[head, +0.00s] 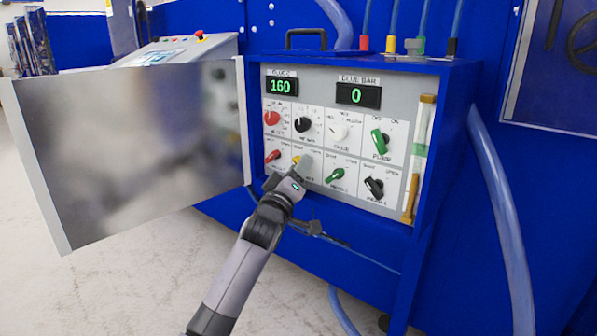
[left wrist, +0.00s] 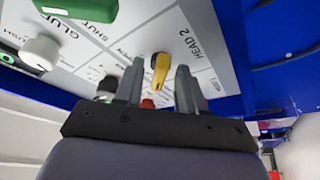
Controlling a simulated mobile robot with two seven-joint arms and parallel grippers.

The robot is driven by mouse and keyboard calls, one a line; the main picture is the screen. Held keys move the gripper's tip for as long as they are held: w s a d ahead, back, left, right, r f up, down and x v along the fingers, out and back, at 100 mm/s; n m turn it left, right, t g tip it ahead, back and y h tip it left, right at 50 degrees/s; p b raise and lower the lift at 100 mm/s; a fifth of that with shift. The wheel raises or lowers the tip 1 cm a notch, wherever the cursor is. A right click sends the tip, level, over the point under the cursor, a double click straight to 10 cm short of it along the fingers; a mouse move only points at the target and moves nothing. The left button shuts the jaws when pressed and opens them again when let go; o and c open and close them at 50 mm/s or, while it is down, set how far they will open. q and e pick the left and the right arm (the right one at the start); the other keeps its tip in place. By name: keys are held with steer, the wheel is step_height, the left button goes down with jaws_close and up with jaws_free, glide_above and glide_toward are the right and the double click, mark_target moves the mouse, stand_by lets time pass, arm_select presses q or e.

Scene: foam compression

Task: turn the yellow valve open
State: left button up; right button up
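The yellow valve (head: 296,159) is a small knob in the lower row of the control panel, mostly hidden in the head view by my gripper. In the left wrist view the yellow valve (left wrist: 160,66) shows clearly beside the label "HEAD 2". My left gripper (head: 303,163) is at the panel in front of it. In the left wrist view the left gripper (left wrist: 160,72) is open, with one finger on each side of the yellow valve in the picture. Gaps show on both sides; I cannot tell how deep the fingers reach. My right gripper is not in view.
A red knob (head: 272,156) is left of the valve and a green knob (head: 335,175) right of it. A black knob (head: 303,124) is above. The open metal door (head: 130,150) stands left of the blue cabinet (head: 440,180). Displays read 160 and 0.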

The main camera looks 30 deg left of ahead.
arm_select(q)
jaws_close()
steer(key=shift+m, duration=0.3)
steer(key=shift+a+m+g+h+p, duration=0.15)
steer(key=shift+m+h+p, duration=0.45)
steer(key=shift+m+h, duration=2.45)
steer(key=shift+a+m+g+h+p, duration=0.15)
steer(key=shift+m+h+p, duration=0.55)
steer(key=shift+m, duration=4.45)
steer(key=shift+a+m+g+h+p, duration=0.15)
steer(key=shift+m+h+p, duration=0.35)
steer(key=shift+m+h, duration=2.6)
steer(key=shift+m+y, duration=0.85)
steer(key=shift+m, duration=0.35)
jaws_free()
